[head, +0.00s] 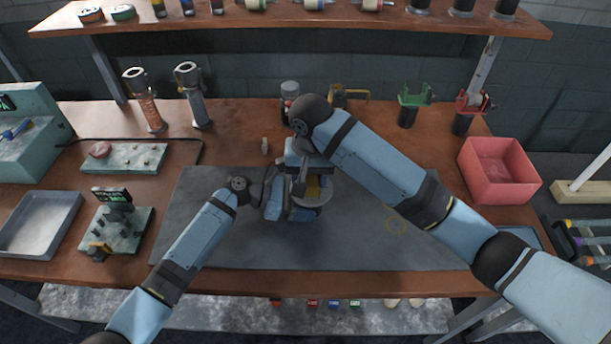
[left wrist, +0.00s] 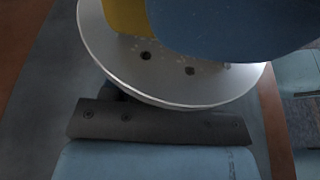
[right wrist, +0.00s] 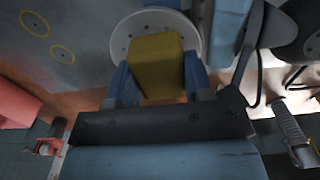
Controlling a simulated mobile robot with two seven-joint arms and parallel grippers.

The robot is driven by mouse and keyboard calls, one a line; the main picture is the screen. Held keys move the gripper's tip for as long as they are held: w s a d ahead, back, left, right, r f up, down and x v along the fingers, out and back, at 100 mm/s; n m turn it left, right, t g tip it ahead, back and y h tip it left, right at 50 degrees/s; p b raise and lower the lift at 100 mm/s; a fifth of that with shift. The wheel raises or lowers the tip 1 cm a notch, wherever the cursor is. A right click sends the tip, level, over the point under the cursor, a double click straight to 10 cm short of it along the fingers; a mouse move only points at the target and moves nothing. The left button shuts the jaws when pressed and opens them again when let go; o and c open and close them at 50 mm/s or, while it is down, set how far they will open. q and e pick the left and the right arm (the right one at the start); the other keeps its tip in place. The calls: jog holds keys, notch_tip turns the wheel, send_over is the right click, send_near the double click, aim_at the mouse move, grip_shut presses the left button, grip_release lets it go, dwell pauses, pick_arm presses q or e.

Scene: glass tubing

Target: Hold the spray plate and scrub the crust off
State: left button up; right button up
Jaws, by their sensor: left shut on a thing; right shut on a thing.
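The spray plate (left wrist: 200,92) is a round pale grey metal disc with small holes and some light specks on its face. It also shows in the right wrist view (right wrist: 187,30) and partly in the head view (head: 312,203). My left gripper (head: 275,200) is shut on the plate and holds it above the dark mat. My right gripper (right wrist: 158,85) is shut on a yellow scrubbing block (right wrist: 158,62). The block lies over the plate's face; whether they touch is hard to tell. In the left wrist view, a blue finger hides part of the plate and block.
The dark grey mat (head: 380,245) covers the middle of the bench and is mostly clear. A pink bin (head: 497,178) stands at the right, a grey tray (head: 38,228) at the left. Torches (head: 193,100) and clamp holders (head: 409,108) stand along the back.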

aim_at(326, 187)
jog(key=shift+w+d, duration=0.2)
jog(key=shift+d, duration=1.55)
jog(key=shift+f, duration=0.1)
jog(key=shift+s, duration=0.1)
jog(key=shift+a, duration=0.1)
